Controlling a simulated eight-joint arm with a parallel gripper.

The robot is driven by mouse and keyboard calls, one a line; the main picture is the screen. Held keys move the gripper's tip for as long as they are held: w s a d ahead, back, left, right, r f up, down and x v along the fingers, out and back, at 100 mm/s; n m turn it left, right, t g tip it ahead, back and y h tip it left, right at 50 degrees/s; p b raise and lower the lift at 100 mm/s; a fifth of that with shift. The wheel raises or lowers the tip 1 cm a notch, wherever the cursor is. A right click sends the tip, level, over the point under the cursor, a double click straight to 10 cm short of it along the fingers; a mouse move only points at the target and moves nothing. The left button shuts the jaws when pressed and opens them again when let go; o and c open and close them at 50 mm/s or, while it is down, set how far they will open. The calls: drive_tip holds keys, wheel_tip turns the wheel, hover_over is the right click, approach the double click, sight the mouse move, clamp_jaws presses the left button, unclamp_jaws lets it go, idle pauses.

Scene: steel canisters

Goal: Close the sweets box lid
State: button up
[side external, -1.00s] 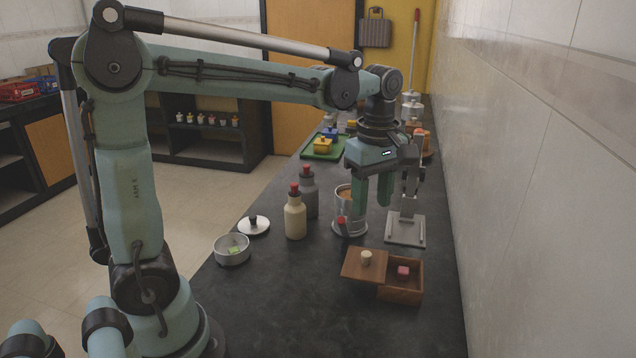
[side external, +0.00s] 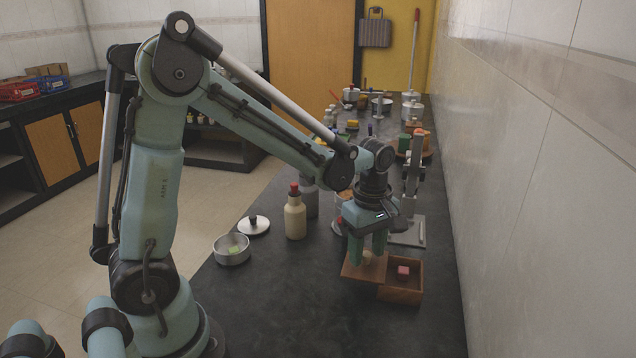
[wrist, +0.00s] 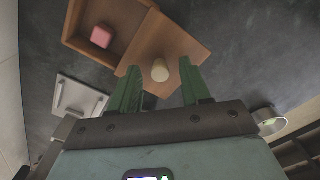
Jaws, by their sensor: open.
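The sweets box (side external: 402,292) is a brown wooden box on the dark counter, with a pink sweet (side external: 403,271) inside. Its wooden lid (side external: 352,270) is slid off to the left, leaving the right part of the box uncovered. A pale round knob (side external: 367,258) stands on the lid. My gripper (side external: 367,260) points down over the lid, its fingers on either side of the knob in the side view. In the wrist view the open green fingers (wrist: 160,85) reach toward the knob (wrist: 160,70), which shows between their tips. I cannot tell whether they touch it.
A cream bottle with a red cap (side external: 295,217), a small round tin (side external: 232,250) and its round lid (side external: 254,225) stand to the left. A grey metal stand (side external: 410,233) is behind the box, near the wall. The counter in front is clear.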

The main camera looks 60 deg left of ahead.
drive_tip(key=shift+f, duration=0.1)
drive_tip(key=shift+c, duration=0.3)
clamp_jaws()
drive_tip(key=w+d, duration=0.5)
drive_tip(key=shift+w+d, duration=0.25)
drive_tip(key=shift+w, duration=0.05)
drive_tip(key=shift+o, duration=0.3)
unclamp_jaws()
wheel_tip(320, 180, up, 12)
idle(0.4)
